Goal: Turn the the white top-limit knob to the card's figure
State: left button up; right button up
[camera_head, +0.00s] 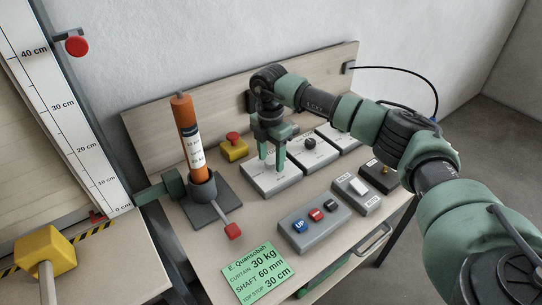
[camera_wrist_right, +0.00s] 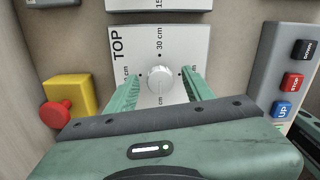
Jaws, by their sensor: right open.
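The white top-limit knob (camera_wrist_right: 160,79) sits on a pale panel (camera_wrist_right: 200,40) marked TOP, with dots around it and "30 cm" printed on the side away from my gripper. Its pointer mark is too faint to read. My right gripper (camera_wrist_right: 160,74) is open, with one green finger on each side of the knob; I cannot tell whether either touches it. In the head view my right gripper (camera_head: 273,160) points down over the panel (camera_head: 272,184) and partly hides the knob. The green card (camera_head: 258,273) reads curtain 30 kg, shaft 60 mm, top stop 30 cm. My left gripper is not seen.
Two more dial panels (camera_head: 312,150) continue to the right. A yellow box with a red button (camera_head: 233,148) stands left. In front lie the UP/STOP/DOWN box (camera_head: 313,229) and a switch box (camera_head: 351,192). An orange cylinder (camera_head: 187,125) stands in a grey holder.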

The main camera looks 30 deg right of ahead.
grip_shut()
jog(key=shift+n, duration=0.3)
